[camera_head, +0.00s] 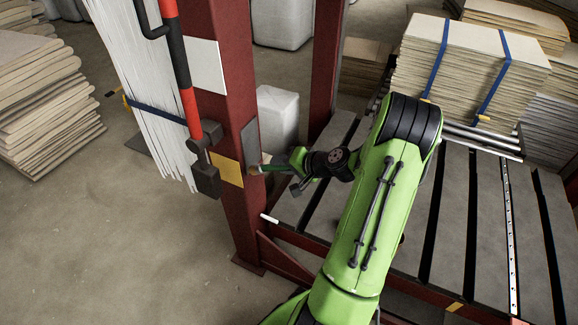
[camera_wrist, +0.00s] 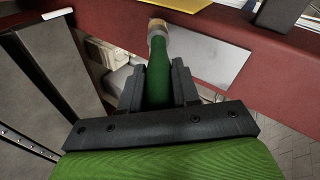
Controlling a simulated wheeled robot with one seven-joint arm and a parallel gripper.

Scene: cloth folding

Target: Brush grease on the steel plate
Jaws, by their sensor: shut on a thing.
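A grey steel plate (camera_head: 250,139) is on the right-hand face of the red post. In the wrist view the plate (camera_wrist: 208,60) appears as a smooth pale-grey panel on the red surface. My gripper (camera_head: 288,167) is shut on the green handle of a brush (camera_head: 268,168). In the wrist view my gripper's two dark fingers (camera_wrist: 158,85) lie either side of the brush handle (camera_wrist: 158,68). The brush's pale tip points at the post, close to the plate's lower end in the head view. I cannot tell whether the tip touches the surface.
The red post (camera_head: 231,100) also carries a yellow square (camera_head: 228,169) and a white panel (camera_head: 207,67). A red and black bar (camera_head: 186,95) hangs at its left. A slatted platform (camera_head: 460,215) bears strapped stacked boards (camera_head: 470,65). The floor at left is open.

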